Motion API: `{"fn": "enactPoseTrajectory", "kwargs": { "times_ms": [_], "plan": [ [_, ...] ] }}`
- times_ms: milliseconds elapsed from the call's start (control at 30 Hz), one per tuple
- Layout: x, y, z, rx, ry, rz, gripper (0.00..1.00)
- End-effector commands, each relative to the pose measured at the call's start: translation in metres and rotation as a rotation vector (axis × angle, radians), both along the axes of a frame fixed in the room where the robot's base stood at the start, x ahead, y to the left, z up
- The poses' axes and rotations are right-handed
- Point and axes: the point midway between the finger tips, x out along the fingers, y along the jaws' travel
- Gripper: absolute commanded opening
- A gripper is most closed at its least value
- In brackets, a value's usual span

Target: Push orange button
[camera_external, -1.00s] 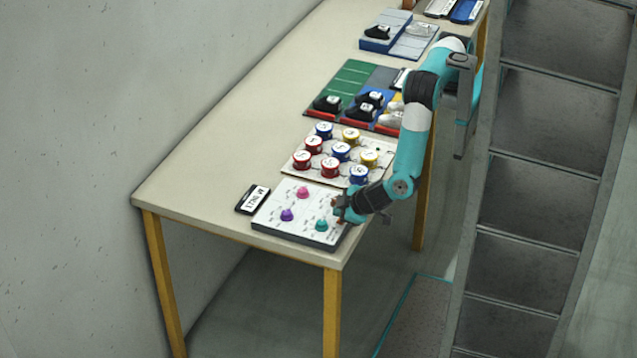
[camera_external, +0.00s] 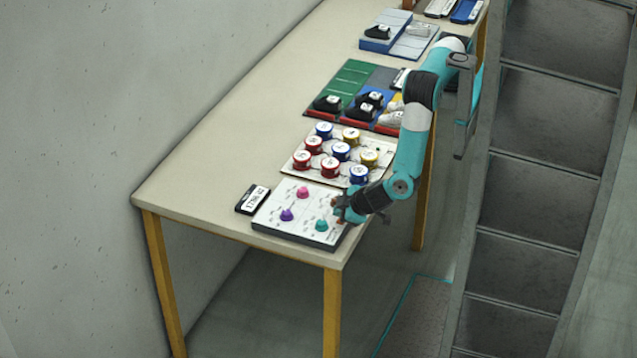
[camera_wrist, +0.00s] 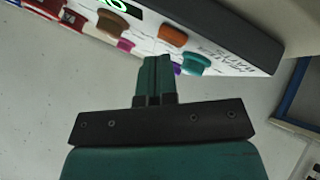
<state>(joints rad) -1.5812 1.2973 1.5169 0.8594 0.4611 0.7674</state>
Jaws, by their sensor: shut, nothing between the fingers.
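The white button panel (camera_external: 268,219) lies at the near end of the table. The orange button (camera_wrist: 172,35) shows on the panel in the wrist view, just beyond my fingertips. In the external view my gripper (camera_external: 342,210) largely covers that corner, leaving only small orange-brown bits visible. In the wrist view my gripper (camera_wrist: 157,62) is shut and empty, its fingers pointing toward the panel. I cannot tell whether they touch the orange button. A teal button (camera_external: 321,225), a purple button (camera_external: 287,215) and a pink button (camera_external: 303,193) stand on the same panel. A brown button (camera_wrist: 110,25) shows left of the orange one.
A tray of red, blue and yellow round pieces (camera_external: 330,166) lies just behind the panel. A black box with a white label (camera_external: 252,199) sits left of it. Shoe trays (camera_external: 352,85) stand farther back. The table's left side is bare.

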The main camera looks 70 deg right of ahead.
Motion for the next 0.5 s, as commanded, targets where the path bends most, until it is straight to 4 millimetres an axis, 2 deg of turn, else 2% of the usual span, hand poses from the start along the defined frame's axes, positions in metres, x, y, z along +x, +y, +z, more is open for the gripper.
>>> {"fn": "enactPoseTrajectory", "kwargs": {
  "times_ms": [500],
  "plan": [
    [0.0, -0.0002, -0.0061, 0.0, 0.0, 0.0, 0.0]
  ]
}}
